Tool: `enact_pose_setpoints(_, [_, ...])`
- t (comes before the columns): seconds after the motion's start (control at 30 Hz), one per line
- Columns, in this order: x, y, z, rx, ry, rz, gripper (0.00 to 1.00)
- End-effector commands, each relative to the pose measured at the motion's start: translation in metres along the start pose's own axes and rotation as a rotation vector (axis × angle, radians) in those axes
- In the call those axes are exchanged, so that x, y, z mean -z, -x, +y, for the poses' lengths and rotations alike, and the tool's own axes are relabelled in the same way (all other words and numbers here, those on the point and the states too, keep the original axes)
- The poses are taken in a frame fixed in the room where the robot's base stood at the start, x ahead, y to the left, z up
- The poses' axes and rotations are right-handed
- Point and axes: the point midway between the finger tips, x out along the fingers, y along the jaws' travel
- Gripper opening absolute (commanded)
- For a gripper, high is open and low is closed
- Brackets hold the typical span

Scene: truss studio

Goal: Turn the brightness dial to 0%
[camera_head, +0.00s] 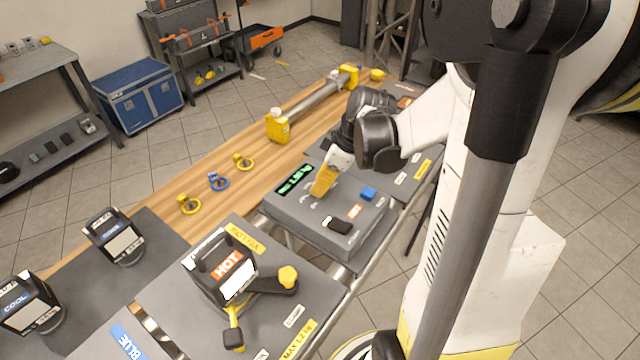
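A grey control console (290,212) stands on the bench in the middle of the view. It has a green-lit display (294,179) at its back left, too small to read. My gripper (323,190) reaches down over the console top from the upper right, its yellow fingers just right of the display. The brightness dial cannot be made out; the fingers may cover it. I cannot tell whether the fingers touch anything or how far apart they are. A blue button (368,194) and a dark switch with a pale edge (337,224) sit on the console's right and front.
A lamp labelled HOT (226,270) stands on a grey panel in front, with two lamps labelled COOL (117,238) at left. Several small clamps (218,181) and a yellow-ended tube (312,103) lie on the wooden bench.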

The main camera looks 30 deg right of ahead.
Motion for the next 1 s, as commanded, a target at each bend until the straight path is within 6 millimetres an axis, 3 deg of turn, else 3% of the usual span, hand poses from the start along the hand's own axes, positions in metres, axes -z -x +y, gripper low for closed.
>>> enact_pose_setpoints(0.5, [-0.0008,-0.0009,0.0014,0.146,0.349,-0.003,0.0])
enact_pose_setpoints(1.0, [-0.001,-0.0008,0.0012,0.182,0.437,-0.004,0.0])
